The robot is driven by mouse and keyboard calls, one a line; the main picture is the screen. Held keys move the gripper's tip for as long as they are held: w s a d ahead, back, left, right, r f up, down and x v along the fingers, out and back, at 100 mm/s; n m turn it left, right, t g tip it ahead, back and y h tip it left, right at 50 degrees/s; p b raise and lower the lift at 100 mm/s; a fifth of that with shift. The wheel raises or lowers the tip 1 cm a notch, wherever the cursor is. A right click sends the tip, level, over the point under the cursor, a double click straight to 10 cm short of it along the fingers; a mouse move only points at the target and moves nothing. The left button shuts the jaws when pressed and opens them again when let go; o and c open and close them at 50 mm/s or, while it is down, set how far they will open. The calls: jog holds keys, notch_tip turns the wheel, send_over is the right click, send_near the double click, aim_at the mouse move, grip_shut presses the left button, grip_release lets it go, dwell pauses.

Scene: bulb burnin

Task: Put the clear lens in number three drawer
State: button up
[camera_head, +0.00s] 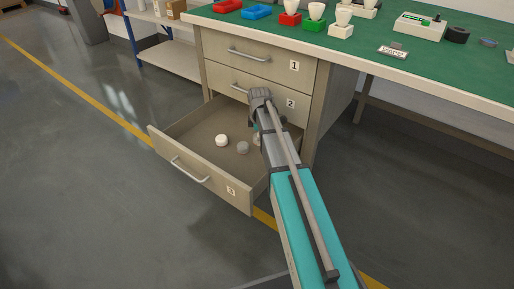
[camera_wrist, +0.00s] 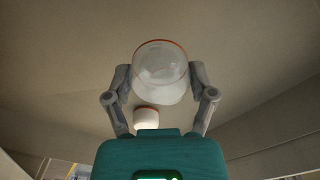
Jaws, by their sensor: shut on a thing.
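The number three drawer (camera_head: 200,182) is the bottom drawer of the cabinet and stands pulled open in the head view. My gripper (camera_wrist: 160,76) is shut on the clear lens (camera_wrist: 160,88), a see-through dome with a thin orange rim, with one finger on each side. The wrist view shows the lens against the drawer's beige interior (camera_wrist: 60,70); I cannot tell whether it touches the floor. In the head view my arm hides most of the gripper and the lens.
A white round piece (camera_head: 221,140) and a grey one (camera_head: 243,147) lie in the open drawer. Drawers one (camera_head: 245,53) and two (camera_head: 240,85) above are shut. The green bench top (camera_head: 400,75) carries coloured trays, bulbs and a device. The floor left of the drawer is clear.

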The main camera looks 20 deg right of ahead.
aim_at(258, 148)
jog(key=shift+w+f, duration=0.1)
jog(key=shift+f, duration=0.05)
jog(key=shift+w+f+b, duration=0.4)
jog(key=shift+f+b, duration=0.2)
jog(key=shift+b, duration=0.05)
jog(key=shift+f+b, duration=1.4)
jog(key=shift+f, duration=0.15)
jog(key=o, duration=0.7)
jog(key=shift+c, duration=0.2)
notch_tip(258, 148, up, 12)
jog(key=p, duration=1.2)
jog(key=shift+r, duration=0.2)
